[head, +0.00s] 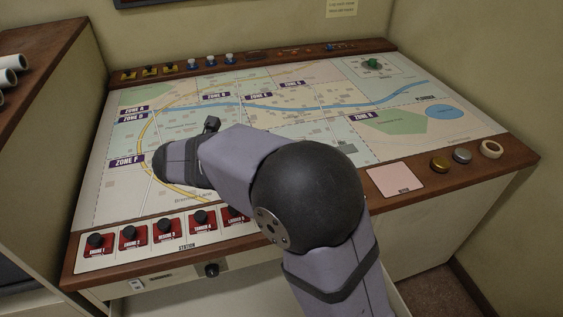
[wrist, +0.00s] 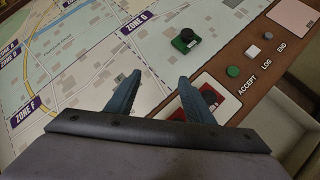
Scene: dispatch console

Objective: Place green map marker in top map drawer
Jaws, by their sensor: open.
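A green block with a black knob (wrist: 185,40), which looks like the green map marker, sits on the map near the ZONE G label in the wrist view. In the head view my arm hides that spot. My gripper (wrist: 159,77) is open and empty, and the marker lies beyond its fingertips, slightly right of the gap. In the head view the fingers are hidden. A pale drawer (head: 240,295) seems to stand open below the console's front edge, partly covered by my arm; the wrist view shows a pale part of it (wrist: 285,118) at right.
Red unit markers with black knobs (head: 132,236) line the front left of the console; one red marker (wrist: 192,108) is by my right finger. A green ACCEPT button (wrist: 232,71) is on the wooden edge. A green knob (head: 373,63) is at the back right.

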